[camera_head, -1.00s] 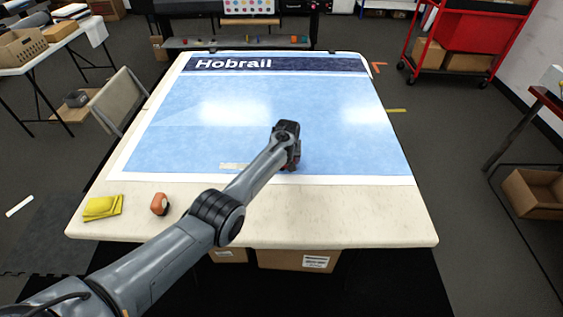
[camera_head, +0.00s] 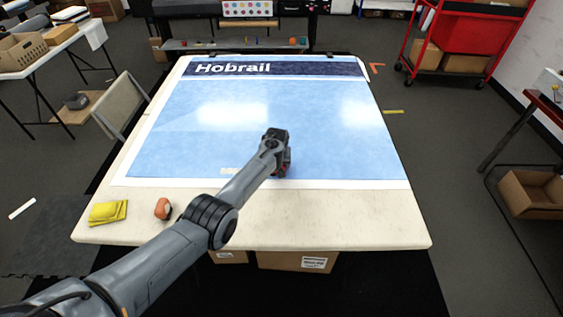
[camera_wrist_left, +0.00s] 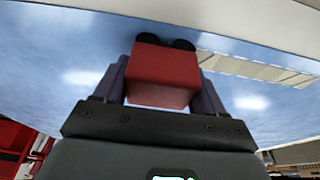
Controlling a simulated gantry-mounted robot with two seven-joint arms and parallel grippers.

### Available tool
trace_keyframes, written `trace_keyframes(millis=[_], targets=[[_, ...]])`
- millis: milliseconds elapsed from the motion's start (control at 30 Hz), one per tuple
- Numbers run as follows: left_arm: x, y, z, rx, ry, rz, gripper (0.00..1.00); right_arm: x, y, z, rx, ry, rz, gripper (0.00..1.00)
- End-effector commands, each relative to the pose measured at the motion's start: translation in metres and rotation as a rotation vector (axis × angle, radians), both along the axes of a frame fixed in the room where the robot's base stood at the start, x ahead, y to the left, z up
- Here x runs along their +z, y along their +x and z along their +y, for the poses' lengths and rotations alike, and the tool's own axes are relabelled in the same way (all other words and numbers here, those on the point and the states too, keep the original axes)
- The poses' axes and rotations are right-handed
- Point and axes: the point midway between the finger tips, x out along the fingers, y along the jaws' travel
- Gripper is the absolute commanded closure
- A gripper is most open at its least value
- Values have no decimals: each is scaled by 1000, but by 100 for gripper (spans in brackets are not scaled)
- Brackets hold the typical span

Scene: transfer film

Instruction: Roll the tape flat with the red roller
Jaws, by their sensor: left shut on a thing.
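A pale strip of tape (camera_head: 232,171) lies near the front edge of the blue printed sheet (camera_head: 330,135); my arm hides part of it in the head view. In the left wrist view the tape (camera_wrist_left: 258,69) runs off to the right of the roller. My left gripper (camera_head: 280,165) is over the sheet's front part, right of the visible tape. It is shut on the red roller (camera_wrist_left: 163,78), whose block sits between the two fingers with dark wheels towards the sheet. I cannot tell whether the wheels touch the sheet. My right gripper is not in view.
A yellow cloth (camera_head: 108,212) and a small orange object (camera_head: 163,208) lie on the front left of the cream table (camera_head: 330,220). The table's front right is clear. A dark banner marked Hobrail crosses the sheet's far end. A red cart (camera_head: 455,40) stands beyond the table.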

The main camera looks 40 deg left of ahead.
Motion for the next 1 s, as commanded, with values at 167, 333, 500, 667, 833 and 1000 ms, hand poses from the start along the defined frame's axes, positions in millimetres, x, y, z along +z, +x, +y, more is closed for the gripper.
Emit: trace_keyframes(millis=[167,333,500,667,833,1000], targets=[[2,-5,7,1,1,0,65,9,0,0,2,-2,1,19],[2,-13,17,2,1,1,65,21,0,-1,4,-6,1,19],[1,-19,25,0,1,-1,65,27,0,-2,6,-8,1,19],[0,-22,28,0,1,-1,65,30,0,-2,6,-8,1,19],[0,-29,37,3,1,1,65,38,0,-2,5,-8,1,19],[-1,-37,47,3,1,1,65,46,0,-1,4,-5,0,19]])
